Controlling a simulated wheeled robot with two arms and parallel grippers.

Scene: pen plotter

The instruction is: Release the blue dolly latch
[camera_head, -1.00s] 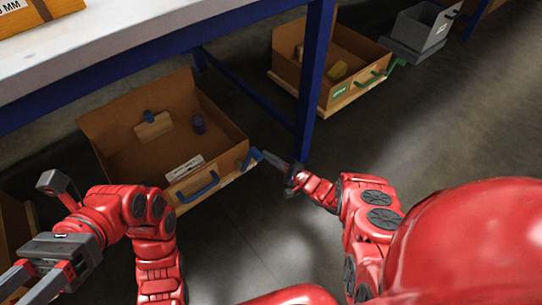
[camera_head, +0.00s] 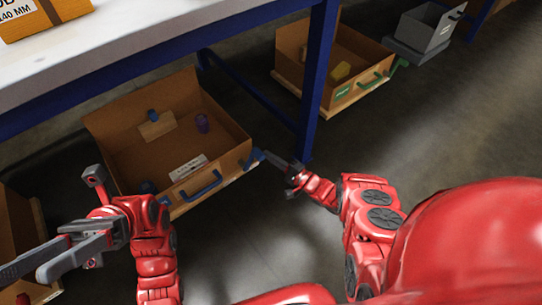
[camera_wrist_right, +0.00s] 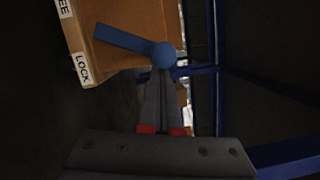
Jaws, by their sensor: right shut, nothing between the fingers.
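The blue dolly latch (camera_head: 251,160) is at the right front corner of the cardboard bin with the blue handle. In the right wrist view its blue lever (camera_wrist_right: 122,39) slants up and left from a round blue knob (camera_wrist_right: 163,55). A LOCK label (camera_wrist_right: 82,69) and a partly cut-off label ending in "EE" (camera_wrist_right: 67,9) are on the left. My right gripper (camera_head: 267,156) is shut and empty, its tips at the knob; I cannot tell whether they touch. My left gripper (camera_head: 22,272) is open and empty at the lower left.
The blue-handled bin (camera_head: 228,125) holds a few small items and sits below the white-topped bench (camera_head: 150,40). A blue bench leg (camera_head: 316,85) stands close beyond my right gripper. A green-handled bin (camera_head: 345,90) and a grey bin (camera_head: 425,30) are farther back. Open floor lies in front.

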